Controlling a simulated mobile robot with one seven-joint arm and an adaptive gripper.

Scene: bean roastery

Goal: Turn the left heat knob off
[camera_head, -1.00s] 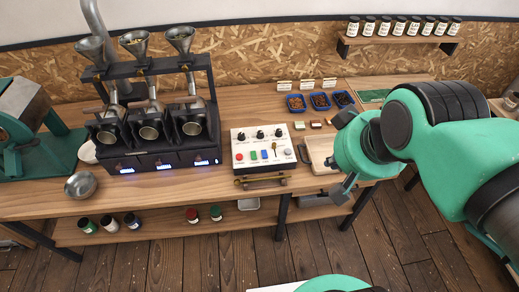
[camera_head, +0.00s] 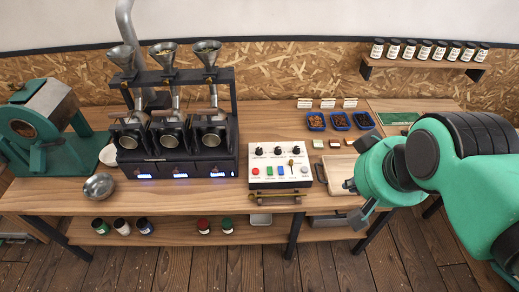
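A white control box (camera_head: 280,170) stands on the workbench, right of the roaster unit. Three black knobs sit in a row along its upper part; the left knob (camera_head: 259,151) is farthest left. Its pointer and label are too small to read. Below them are a red button, green and blue buttons, a small lever and a grey round button. My gripper (camera_head: 353,202) is right of the box, near the bench's front edge, with its dark fingers apart. It looks empty and touches no knob. My green wrist hides part of the fingers.
A three-funnel roaster unit (camera_head: 180,145) stands left of the box. A metal bowl (camera_head: 98,186) lies near the front edge. A wooden tray (camera_head: 340,174) is right of the box, with blue bean trays (camera_head: 341,121) behind it. A jar shelf (camera_head: 422,68) hangs on the wall.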

